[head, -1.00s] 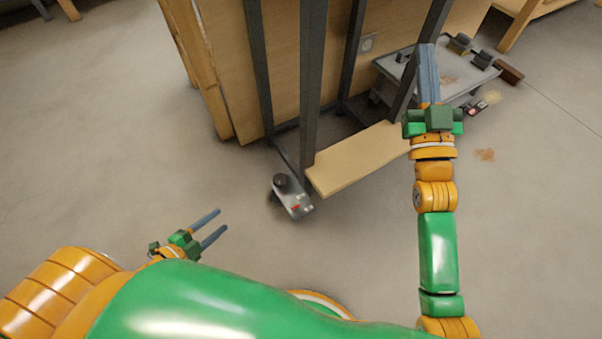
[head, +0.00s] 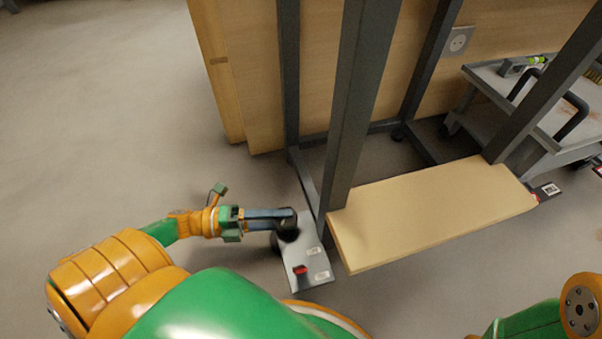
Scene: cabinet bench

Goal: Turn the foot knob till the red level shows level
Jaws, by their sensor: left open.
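The black foot knob (head: 288,232) stands on a grey plate (head: 312,256) at the foot of the dark frame's near post. A small red piece (head: 300,270), perhaps the red level, sits on this plate between pale labels; its reading is too small to tell. My left gripper (head: 291,215) is open, with its blue-grey fingers reaching from the left to the knob. The fingers overlap the knob's top in the picture and partly hide it; I cannot tell whether they touch it. My right gripper is out of view.
Dark posts (head: 357,100) rise just beside the plate. A wooden board (head: 430,210) lies to its right. A grey cart (head: 482,78) at the upper right carries a green-vial level (head: 537,60). The floor at left is clear.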

